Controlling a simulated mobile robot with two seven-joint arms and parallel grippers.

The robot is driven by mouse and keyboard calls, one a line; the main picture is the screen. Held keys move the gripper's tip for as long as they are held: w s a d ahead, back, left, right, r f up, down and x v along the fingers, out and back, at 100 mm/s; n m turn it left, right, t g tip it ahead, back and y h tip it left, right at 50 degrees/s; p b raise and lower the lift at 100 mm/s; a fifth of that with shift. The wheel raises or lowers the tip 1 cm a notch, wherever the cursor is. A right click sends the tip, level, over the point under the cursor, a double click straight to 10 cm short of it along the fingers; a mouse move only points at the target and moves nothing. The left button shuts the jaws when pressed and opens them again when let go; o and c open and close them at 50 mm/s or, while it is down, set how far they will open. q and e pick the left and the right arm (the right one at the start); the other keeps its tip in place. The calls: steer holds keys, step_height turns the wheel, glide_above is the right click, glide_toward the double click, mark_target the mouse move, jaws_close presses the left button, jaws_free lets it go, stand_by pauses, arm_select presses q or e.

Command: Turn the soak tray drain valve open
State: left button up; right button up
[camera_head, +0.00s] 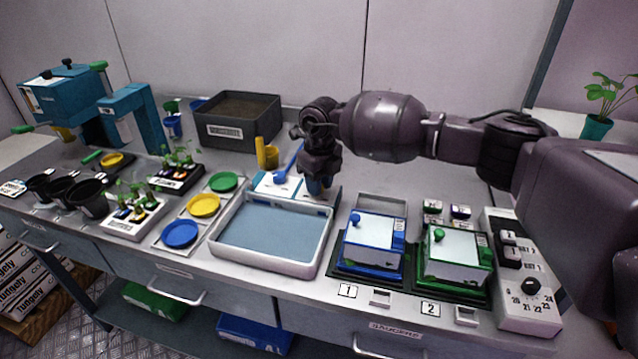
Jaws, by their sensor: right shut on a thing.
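The soak tray (318,247) is a white-rimmed basin with blue-grey water in it, at the middle of the bench. My right gripper (319,178) points down just behind the tray's back right corner. It is shut on a small blue part (317,188), which looks like the drain valve handle. The gripper hides most of this part, so how far it is turned cannot be told. My left gripper is not in view.
Blue (371,262) and green (452,272) boxes and a control panel (522,318) are to the right.

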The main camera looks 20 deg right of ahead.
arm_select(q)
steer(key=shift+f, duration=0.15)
arm_select(e)
steer(key=shift+a+n, duration=0.15)
steer(key=shift+n, duration=0.35)
steer(key=o, duration=0.9)
arm_select(q)
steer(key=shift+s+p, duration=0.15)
steer(key=shift+p, duration=0.25)
arm_select(e)
step_height(320, 180, up, 11)
steer(key=shift+f, duration=0.1)
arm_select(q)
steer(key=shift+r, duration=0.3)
